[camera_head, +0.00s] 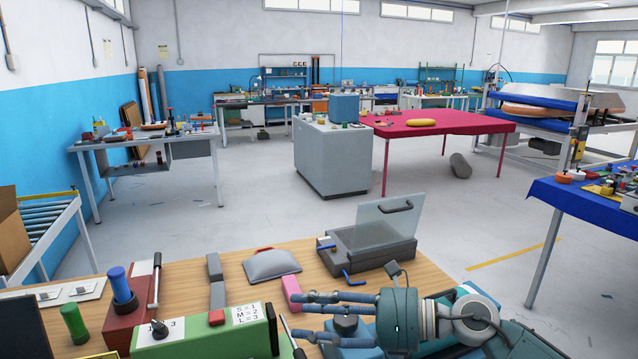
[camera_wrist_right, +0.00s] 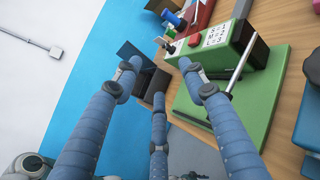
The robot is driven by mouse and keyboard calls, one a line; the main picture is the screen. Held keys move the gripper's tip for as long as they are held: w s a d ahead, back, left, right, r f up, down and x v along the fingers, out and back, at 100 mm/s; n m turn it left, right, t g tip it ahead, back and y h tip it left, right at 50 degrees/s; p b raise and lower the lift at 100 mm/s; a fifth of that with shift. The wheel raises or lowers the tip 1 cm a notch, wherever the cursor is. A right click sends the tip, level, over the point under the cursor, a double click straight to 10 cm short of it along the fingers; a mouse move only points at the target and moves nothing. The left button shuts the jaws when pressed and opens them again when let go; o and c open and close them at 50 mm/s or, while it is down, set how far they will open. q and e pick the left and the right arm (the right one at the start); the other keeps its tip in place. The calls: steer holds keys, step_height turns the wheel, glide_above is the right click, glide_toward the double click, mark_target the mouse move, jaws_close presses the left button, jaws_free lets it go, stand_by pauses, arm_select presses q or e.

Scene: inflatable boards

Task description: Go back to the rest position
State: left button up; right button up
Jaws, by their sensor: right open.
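My right gripper (camera_head: 308,315) reaches in from the lower right in the head view, its blue fingers spread and pointing left over the front of the wooden workbench (camera_head: 440,270). In the right wrist view its fingers (camera_wrist_right: 160,78) are apart with nothing between them. The green machine (camera_head: 207,342) with the S, M, L label stands just left of the fingertips. It also shows in the right wrist view (camera_wrist_right: 235,38), beyond the fingers. My left gripper is not in view.
On the bench are a grey pouch (camera_head: 271,264), a clear-lidded grey device (camera_head: 372,250), a pink block (camera_head: 291,292) and a red base (camera_head: 128,318) with a blue knob. Open floor (camera_head: 255,220) lies behind. A red-covered table (camera_head: 450,124) stands farther back.

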step_height(320, 180, up, 7)
steer(key=m+t+y, duration=0.2)
steer(key=m+t, duration=0.5)
steer(key=m, duration=0.3)
steer(key=w+d+f+m+t+h, duration=0.35)
steer(key=d+m+t+h, duration=0.5)
steer(key=m, duration=0.65)
steer(key=s+d+f+m+g+h, duration=0.2)
steer(key=d+f+m+h, duration=0.3)
steer(key=f, duration=0.3)
steer(key=s+d+f+m+g+h, duration=0.3)
steer(key=d+f+m, duration=0.2)
steer(key=f+m, duration=0.15)
steer(key=s+d+f+m+g, duration=0.1)
steer(key=s+f+m+g, duration=0.4)
steer(key=s+f, duration=0.7)
steer(key=s+d+f+m+g, duration=0.2)
steer(key=s+f+g, duration=0.55)
steer(key=s, duration=0.85)
step_height(320, 180, down, 26)
steer(key=s, duration=0.2)
steer(key=s+d+f+g, duration=0.1)
steer(key=s+d+f, duration=0.2)
steer(key=s+f, duration=1.3)
steer(key=shift+s+h, duration=0.2)
steer(key=shift+h, duration=0.25)
